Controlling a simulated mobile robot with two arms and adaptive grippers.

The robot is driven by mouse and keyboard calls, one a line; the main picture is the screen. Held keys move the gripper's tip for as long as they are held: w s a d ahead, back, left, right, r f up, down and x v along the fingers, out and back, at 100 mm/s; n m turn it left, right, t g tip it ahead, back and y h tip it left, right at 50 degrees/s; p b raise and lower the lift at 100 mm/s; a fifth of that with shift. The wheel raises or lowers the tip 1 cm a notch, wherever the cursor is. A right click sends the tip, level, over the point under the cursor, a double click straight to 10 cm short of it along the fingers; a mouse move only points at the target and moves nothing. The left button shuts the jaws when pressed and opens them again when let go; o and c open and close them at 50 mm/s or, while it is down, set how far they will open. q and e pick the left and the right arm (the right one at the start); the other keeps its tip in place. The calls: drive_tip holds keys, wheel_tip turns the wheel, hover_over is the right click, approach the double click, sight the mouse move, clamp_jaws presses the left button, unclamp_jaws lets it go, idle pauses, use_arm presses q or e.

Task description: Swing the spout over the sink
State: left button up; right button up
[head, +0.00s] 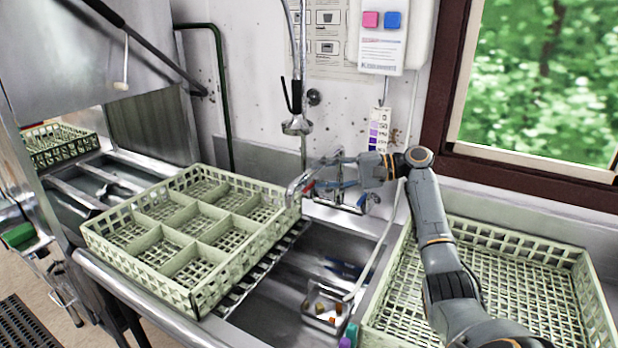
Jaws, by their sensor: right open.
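The chrome spout (296,187) reaches left from the faucet at the back wall, with its end by the right corner of the green dish rack. The steel sink (290,270) lies in front of the faucet, to the right of that rack. My right gripper (335,172) is open at the faucet, close to the spout and the handles with red and blue marks. Whether a finger touches the spout I cannot tell; the gripper hides part of the faucet. My left gripper is not in view.
A divided green rack (190,292) stands left of the sink and another green rack (590,300) at the right, behind my right arm. A spray head (297,125) hangs above the faucet. A small container (325,308) sits at the sink's front. The dishwasher hood (75,50) is at left.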

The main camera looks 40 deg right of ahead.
drive_tip(key=v, duration=0.7)
drive_tip(key=shift+s+d, duration=0.2)
drive_tip(key=shift+s, duration=0.05)
